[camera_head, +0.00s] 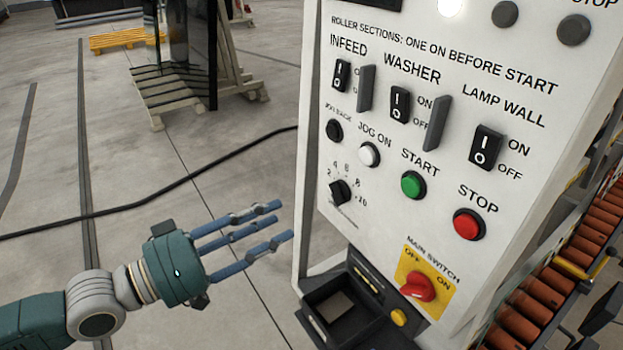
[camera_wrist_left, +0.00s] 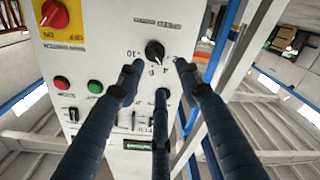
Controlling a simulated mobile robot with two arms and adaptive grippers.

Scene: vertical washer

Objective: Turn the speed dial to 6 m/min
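The black speed dial (camera_head: 340,190) is at the lower left of the white control panel (camera_head: 385,225), with a printed scale up to 10 around it. Its pointer setting is too small to read. The dial (camera_wrist_left: 154,50) also shows in the left wrist view, beyond the fingertips, with the panel appearing upside down. My left gripper (camera_head: 281,221) is left of the panel, its blue fingers spread, straight and empty. In the head view they point toward the dial with a visible gap. My right gripper is not in view.
Above the dial are a black button (camera_head: 334,131) and a white jog button (camera_head: 369,154). The green start button (camera_head: 413,185), red stop button (camera_head: 468,224) and red main switch (camera_head: 418,287) lie right. A dark tray (camera_head: 335,305) juts out below. Floor left is mostly clear, with a cable.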

